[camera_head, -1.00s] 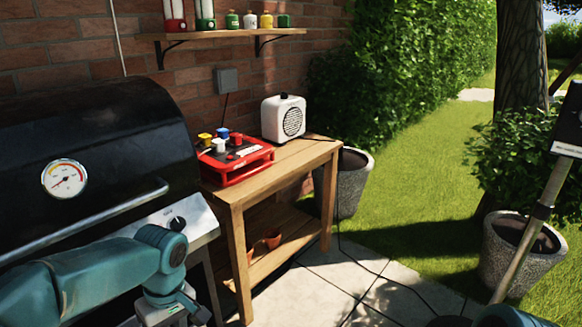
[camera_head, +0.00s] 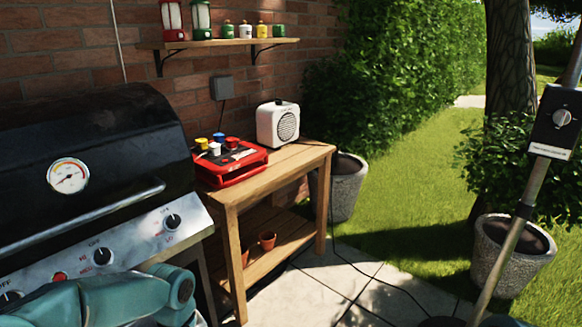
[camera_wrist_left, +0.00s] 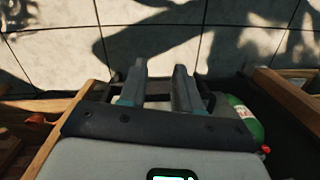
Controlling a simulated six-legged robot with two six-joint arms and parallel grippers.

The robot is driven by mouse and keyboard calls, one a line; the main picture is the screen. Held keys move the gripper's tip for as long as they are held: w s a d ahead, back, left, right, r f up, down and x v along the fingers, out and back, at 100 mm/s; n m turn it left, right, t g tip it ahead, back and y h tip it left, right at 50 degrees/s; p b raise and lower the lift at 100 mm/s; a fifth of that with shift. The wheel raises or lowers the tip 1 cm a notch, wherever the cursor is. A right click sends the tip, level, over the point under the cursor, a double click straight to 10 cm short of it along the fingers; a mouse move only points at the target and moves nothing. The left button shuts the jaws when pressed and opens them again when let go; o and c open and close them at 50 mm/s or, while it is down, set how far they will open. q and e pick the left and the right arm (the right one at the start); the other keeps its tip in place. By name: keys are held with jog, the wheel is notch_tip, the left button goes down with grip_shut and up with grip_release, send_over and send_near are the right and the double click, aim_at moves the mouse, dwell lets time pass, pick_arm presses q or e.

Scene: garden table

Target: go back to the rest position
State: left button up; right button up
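My left arm (camera_head: 110,298) crosses the bottom left of the head view, low in front of the grill. Its gripper is outside that view. In the left wrist view my left gripper (camera_wrist_left: 160,72) has its two fingers apart, with nothing between them and paving beyond. A bit of teal, probably my right arm (camera_head: 505,321), shows at the bottom edge of the head view. My right gripper is not seen.
A black grill (camera_head: 85,165) stands left. A wooden table (camera_head: 285,165) carries a red device (camera_head: 232,168) and white speaker (camera_head: 278,124). A cable crosses the paving. Planters (camera_head: 512,262) stand right. A green bottle (camera_wrist_left: 243,118) shows in the wrist view.

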pick_arm(q)
jog(key=s+d+f+m+t+h, duration=0.1)
jog(key=s+d+f+m+h, duration=0.2)
jog(key=s+f, duration=0.65)
jog(key=s+d+f+m+h, duration=0.1)
jog(key=s+d+f+m, duration=0.1)
jog(key=s+d+f, duration=0.75)
jog(key=w+d+p+v, duration=0.1)
jog(key=p+v, duration=1.3)
jog(key=p, duration=0.2)
jog(key=shift+m+t, duration=0.3)
jog(key=shift+m, duration=0.1)
jog(key=shift+w, duration=0.1)
jog(key=shift+r, duration=0.1)
